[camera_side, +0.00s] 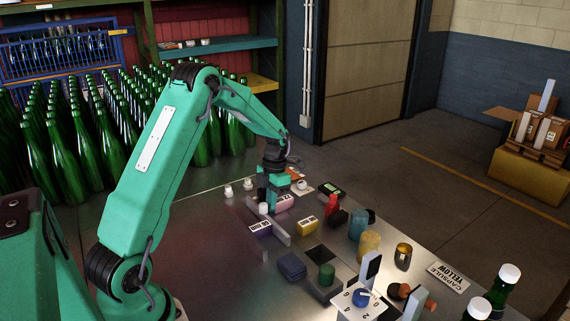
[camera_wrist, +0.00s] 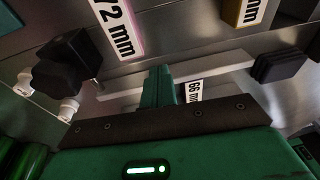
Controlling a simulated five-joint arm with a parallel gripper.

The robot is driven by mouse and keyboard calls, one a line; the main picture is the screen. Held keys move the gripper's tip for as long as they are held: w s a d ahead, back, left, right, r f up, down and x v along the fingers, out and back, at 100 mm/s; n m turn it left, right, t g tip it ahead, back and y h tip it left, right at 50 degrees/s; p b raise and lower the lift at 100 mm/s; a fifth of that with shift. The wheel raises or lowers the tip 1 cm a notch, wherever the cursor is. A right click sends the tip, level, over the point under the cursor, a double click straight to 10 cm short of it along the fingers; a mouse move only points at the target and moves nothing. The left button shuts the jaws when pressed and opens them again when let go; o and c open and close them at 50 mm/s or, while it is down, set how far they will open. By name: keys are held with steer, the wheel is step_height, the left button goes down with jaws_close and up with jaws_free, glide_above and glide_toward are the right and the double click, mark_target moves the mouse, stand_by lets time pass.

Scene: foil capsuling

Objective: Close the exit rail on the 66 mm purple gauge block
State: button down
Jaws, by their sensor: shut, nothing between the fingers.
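The purple gauge block (camera_side: 260,228) lies on the metal table, its white label up. In the wrist view its "66 mm" label (camera_wrist: 194,92) shows beside the rail, and my gripper body hides much of the block. A light grey rail (camera_side: 281,235) runs along the block's side; it crosses the wrist view as a pale bar (camera_wrist: 215,69). I cannot tell whether rail and block touch. My gripper (camera_side: 268,207) points down at the rail, its green fingers (camera_wrist: 158,90) shut and empty. Whether they touch the rail is unclear.
A pink 72 mm block (camera_side: 285,202) and a yellow block (camera_side: 307,225) lie across the rail from the purple block. A dial panel (camera_side: 361,300) and jars stand toward the front right.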

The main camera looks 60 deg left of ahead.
steer(key=shift+w, duration=0.55)
stand_by(1.1)
steer(key=shift+r, duration=0.1)
step_height(320, 180, up, 7)
stand_by(1.1)
